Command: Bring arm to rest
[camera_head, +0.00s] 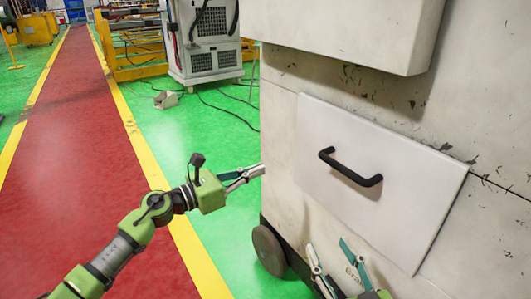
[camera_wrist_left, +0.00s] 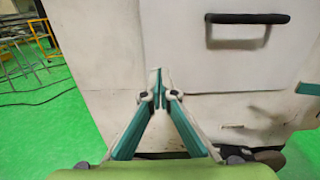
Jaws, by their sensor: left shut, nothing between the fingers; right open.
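My left arm comes in from the left in the head view. Its left gripper (camera_head: 254,172) is shut and empty, with its tips at the left edge of the white cabinet (camera_head: 282,152). I cannot tell whether the tips touch the cabinet. In the left wrist view the left gripper (camera_wrist_left: 160,75) has its fingertips together, in front of the cabinet's pale face. My right gripper (camera_head: 330,256) is at the bottom of the head view, open and empty, below the drawer front. Most of the right arm is out of view.
The cabinet has a white drawer front (camera_head: 400,208) with a black handle (camera_head: 350,168), and a dark wheel (camera_head: 268,250) below. A red walkway (camera_head: 75,130) with yellow edges crosses the green floor. A grey machine (camera_head: 205,45) and yellow rails stand behind.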

